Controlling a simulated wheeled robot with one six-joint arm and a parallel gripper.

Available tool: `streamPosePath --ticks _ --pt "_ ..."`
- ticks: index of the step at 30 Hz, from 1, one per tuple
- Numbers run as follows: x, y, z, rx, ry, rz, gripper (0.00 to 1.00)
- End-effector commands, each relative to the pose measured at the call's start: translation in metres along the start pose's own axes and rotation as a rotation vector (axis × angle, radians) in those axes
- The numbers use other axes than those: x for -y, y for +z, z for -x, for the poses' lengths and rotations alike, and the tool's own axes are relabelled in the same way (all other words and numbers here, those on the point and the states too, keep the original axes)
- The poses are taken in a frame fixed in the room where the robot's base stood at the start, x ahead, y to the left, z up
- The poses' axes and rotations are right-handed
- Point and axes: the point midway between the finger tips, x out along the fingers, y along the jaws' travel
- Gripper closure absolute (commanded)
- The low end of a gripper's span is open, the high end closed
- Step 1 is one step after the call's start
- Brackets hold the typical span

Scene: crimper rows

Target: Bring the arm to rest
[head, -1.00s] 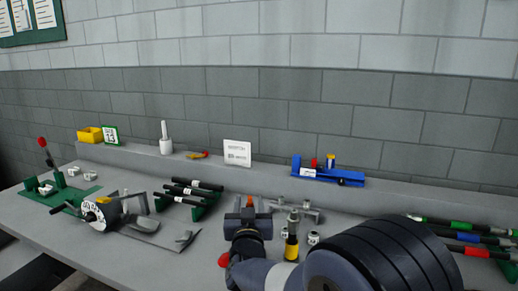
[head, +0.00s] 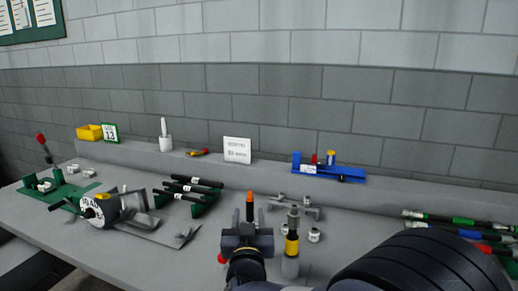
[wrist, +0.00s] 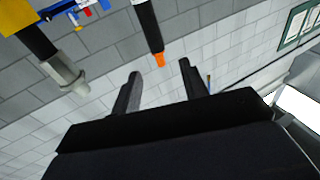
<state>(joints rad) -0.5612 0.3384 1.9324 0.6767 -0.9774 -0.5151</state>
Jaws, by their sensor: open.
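My gripper (head: 247,236) is at the front middle of the bench in the head view. Its two dark fingers are spread in the wrist view (wrist: 160,76), with nothing gripped between them. A black hose piece with an orange tip (head: 250,206) stands upright just beyond the gripper. It also shows in the wrist view (wrist: 148,24), its orange end near the gap between the fingertips but apparently beyond them. Its lower end is hidden behind my gripper in the head view. My dark, ribbed arm fills the lower right of the head view.
A yellow-banded upright fitting (head: 292,236) stands close right of my gripper. The crimper with a dial (head: 96,212) is at left, beside black hoses on a green rack (head: 190,190). More hoses (head: 455,222) lie at right. A blue fixture (head: 328,172) sits on the back ledge.

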Motion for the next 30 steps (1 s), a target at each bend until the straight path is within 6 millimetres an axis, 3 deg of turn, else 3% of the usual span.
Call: streamPosePath --ticks 8,24,30 --pt "0.001 0.001 0.058 0.001 -0.005 0.001 0.58" --pt "-0.001 -0.001 -0.058 0.000 0.003 0.000 0.58" --pt "-0.001 -0.027 -0.058 0.000 0.000 0.000 0.58"
